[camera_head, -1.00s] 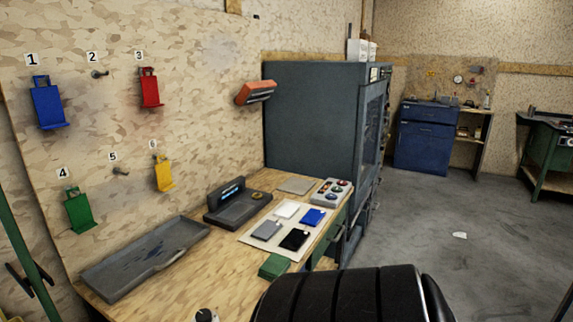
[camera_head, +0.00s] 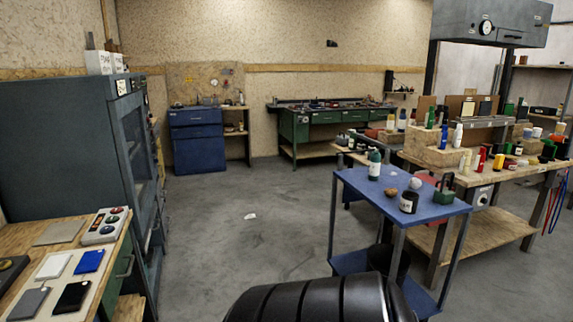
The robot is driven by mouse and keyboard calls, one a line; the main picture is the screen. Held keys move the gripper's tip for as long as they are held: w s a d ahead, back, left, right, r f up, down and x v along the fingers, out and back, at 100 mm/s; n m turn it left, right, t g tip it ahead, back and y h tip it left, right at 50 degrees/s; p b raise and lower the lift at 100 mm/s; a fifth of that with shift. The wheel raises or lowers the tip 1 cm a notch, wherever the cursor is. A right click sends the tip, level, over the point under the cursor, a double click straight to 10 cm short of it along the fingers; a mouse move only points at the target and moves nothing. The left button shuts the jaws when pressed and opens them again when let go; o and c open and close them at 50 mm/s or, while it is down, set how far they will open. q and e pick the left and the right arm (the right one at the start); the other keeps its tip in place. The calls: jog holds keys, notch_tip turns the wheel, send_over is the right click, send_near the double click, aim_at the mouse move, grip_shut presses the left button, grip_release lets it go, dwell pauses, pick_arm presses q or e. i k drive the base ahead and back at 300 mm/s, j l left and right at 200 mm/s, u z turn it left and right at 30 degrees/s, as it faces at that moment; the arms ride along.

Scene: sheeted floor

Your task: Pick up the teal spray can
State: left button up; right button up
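A teal can (camera_head: 374,164) with a pale label stands upright at the back left of a small blue table (camera_head: 348,181) in the right half of the head view. It looks like the spray can, though it is small at this distance. Neither of my grippers is in view, and nothing is seen touching the can.
Near the can are a black labelled cup (camera_head: 409,202), a brown lump (camera_head: 391,193) and a green item (camera_head: 443,195). A crowded workbench (camera_head: 440,161) stands behind to the right. A grey cabinet (camera_head: 65,135) is at left. The floor (camera_head: 215,240) between is largely clear.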

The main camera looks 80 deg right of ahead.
aim_at(374, 167)
jog(key=z, duration=3.25)
jog(key=i+j+u, duration=0.35)
jog(key=i, duration=0.5)
jog(key=i+u, duration=0.35)
jog(key=i, duration=0.55)
jog(key=i+z, duration=0.35)
jog(key=i+j+z, duration=0.75)
jog(key=i, duration=0.2)
jog(key=l, duration=0.1)
